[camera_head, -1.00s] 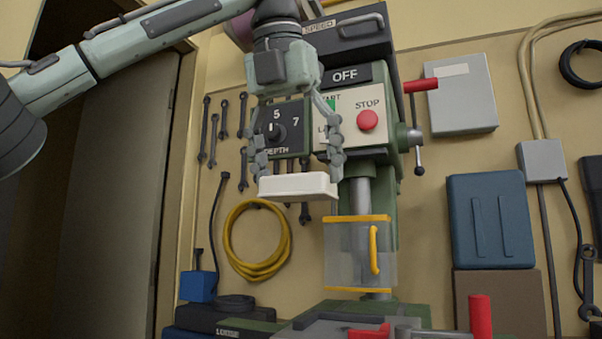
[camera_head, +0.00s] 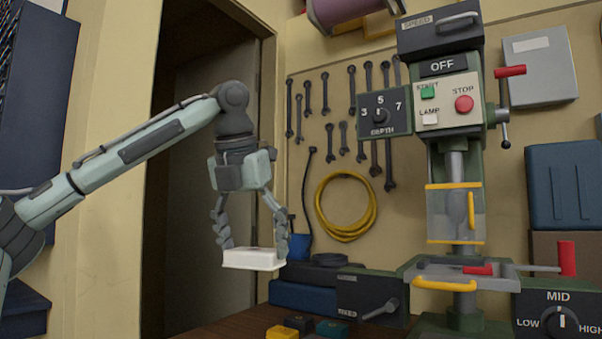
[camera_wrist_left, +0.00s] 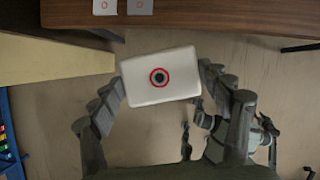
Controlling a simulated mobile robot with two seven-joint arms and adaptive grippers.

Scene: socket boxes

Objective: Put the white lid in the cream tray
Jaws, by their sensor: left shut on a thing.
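The white lid (camera_head: 254,259) is a shallow white box-like piece, held in the air left of the drill press. My left gripper (camera_head: 252,244) is shut on it, with a finger at each end. In the left wrist view the lid (camera_wrist_left: 160,77) shows a dark round mark with a red ring, and sits tilted slightly between the fingers of the gripper (camera_wrist_left: 158,88). The cream tray cannot be made out in either view.
A drill press (camera_head: 455,190) stands at the right. A wooden bench top (camera_head: 225,328) bears small yellow, black and teal blocks. A dark doorway (camera_head: 200,100) is behind my arm. In the wrist view, bare floor (camera_wrist_left: 240,60) lies below the lid and a bench edge (camera_wrist_left: 220,18) runs along the top.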

